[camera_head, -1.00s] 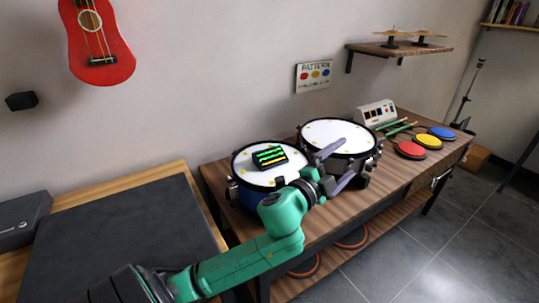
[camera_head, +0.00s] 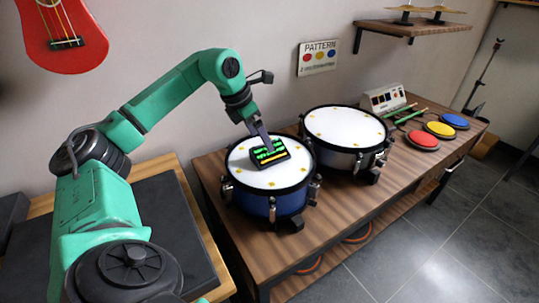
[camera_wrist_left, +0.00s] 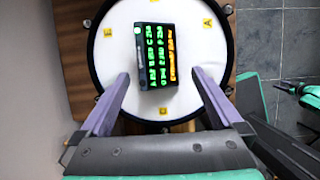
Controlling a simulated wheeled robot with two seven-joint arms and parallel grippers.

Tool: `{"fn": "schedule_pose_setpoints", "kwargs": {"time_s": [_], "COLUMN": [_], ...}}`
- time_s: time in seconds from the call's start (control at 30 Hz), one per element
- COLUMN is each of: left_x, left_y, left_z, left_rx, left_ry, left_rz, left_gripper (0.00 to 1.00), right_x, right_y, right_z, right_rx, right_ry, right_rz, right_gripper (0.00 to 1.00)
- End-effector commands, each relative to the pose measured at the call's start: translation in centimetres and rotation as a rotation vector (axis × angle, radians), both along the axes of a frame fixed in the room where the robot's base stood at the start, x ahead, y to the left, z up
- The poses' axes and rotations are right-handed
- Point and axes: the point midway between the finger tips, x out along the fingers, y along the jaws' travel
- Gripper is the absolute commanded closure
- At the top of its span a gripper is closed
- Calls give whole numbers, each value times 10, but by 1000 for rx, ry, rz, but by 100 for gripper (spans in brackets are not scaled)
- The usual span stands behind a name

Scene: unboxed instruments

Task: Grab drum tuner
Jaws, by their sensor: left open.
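The drum tuner (camera_head: 270,153) is a small black box with a lit green and orange display. It lies on the white head of the blue drum (camera_head: 268,204). In the head view my left gripper (camera_head: 266,145) reaches down from above at the tuner's back edge. In the left wrist view my left gripper (camera_wrist_left: 160,76) is open, with its grey-purple fingers spread on either side of the tuner (camera_wrist_left: 154,55)'s near end. Gaps show between the fingers and the tuner. My right gripper is not in view.
A second drum (camera_head: 345,127) stands close on the right. Beyond it are a small white control box (camera_head: 386,98), green sticks (camera_head: 405,114) and red, yellow and blue pads (camera_head: 421,140) on the wooden table (camera_head: 345,200). A dark-topped surface (camera_head: 165,220) is at left.

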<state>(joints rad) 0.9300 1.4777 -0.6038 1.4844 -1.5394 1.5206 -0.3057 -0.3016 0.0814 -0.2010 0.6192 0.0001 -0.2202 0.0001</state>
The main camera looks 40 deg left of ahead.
Motion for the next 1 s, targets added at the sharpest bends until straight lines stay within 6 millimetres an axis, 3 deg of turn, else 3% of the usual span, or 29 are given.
{"fn": "schedule_pose_setpoints", "kwargs": {"time_s": [0.4,0.63,0.67,0.8,0.87,1.0], "left_x": [25,27,27,27,27,27], "left_y": [-6,-6,-6,-6,-6,-6], "left_z": [-61,-66,-66,-66,-66,-65], "left_rx": [-2,-2,-2,-2,-2,-3], "left_ry": [0,-3,-3,-2,-2,-3], "left_rz": [-3,-3,-3,-2,-2,-2], "left_gripper": [0,0,8,61,81,81], "right_x": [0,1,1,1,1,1], "right_y": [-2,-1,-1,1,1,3], "right_z": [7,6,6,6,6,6], "right_rx": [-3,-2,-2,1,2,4], "right_ry": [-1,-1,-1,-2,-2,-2], "right_rz": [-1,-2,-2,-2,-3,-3], "right_gripper": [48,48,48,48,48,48]}}
